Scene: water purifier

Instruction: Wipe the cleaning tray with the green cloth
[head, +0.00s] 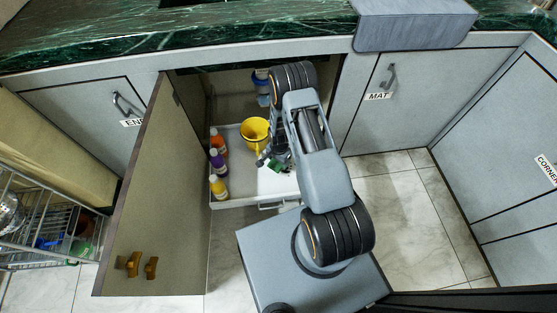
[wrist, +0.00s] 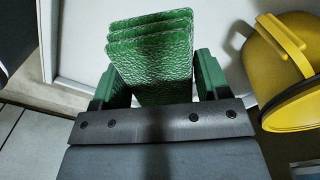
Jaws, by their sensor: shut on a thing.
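The green cloth (wrist: 150,60) looks like a folded, textured stack. My gripper (wrist: 152,90) is shut on it, with a finger on each side, in the wrist view. In the head view my gripper (head: 270,160) is inside the open cabinet over the white cleaning tray (head: 240,188), and only a bit of green shows there. The tray's white surface also shows behind the cloth in the wrist view (wrist: 80,45). I cannot tell whether the cloth touches the tray. My arm hides the right part of the tray.
A yellow bucket (head: 255,131) stands on the tray close to my gripper; it is at right in the wrist view (wrist: 280,70). Orange (head: 217,141), purple (head: 218,162) and yellow (head: 219,187) bottles line the tray's left side. The cabinet door (head: 150,200) stands open at left.

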